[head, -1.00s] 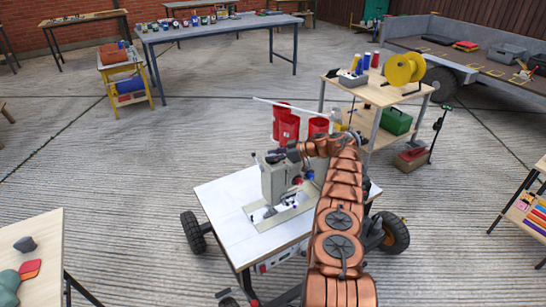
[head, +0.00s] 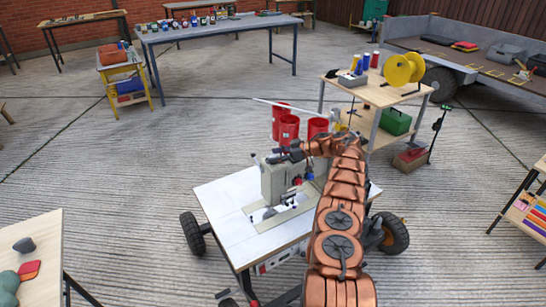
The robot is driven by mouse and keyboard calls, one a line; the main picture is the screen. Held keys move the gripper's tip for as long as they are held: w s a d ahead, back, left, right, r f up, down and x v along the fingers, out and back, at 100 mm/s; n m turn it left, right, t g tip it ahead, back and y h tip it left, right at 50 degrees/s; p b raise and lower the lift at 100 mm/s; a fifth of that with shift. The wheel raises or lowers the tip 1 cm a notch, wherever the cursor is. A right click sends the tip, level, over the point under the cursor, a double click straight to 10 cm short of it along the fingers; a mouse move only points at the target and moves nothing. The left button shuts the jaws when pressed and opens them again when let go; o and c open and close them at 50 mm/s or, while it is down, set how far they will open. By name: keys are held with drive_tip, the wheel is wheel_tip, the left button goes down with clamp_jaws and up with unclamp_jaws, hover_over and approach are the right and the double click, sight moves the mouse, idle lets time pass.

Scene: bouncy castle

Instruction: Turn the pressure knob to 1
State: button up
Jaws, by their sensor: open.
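A beige sewing-machine-like unit (head: 279,183) stands on a white wheeled table (head: 226,212) in the middle of the head view. My copper-coloured arm reaches over the table's right side. My gripper (head: 277,156) is at the top of the machine's head, at its left end; it is open. The fingers are small and dark here, and I cannot tell whether they touch anything. The pressure knob cannot be made out; it may be hidden by my gripper. No number or marking is readable.
Red buckets (head: 289,128) stand behind the machine. A wooden shelf table (head: 374,93) with a yellow reel (head: 403,69) is behind to the right. A wooden table (head: 35,247) is at lower left, and a blue-grey table (head: 220,33) is at the back. Open concrete lies between.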

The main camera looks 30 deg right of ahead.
drive_tip(key=v, duration=1)
drive_tip(key=shift+d, duration=0.1)
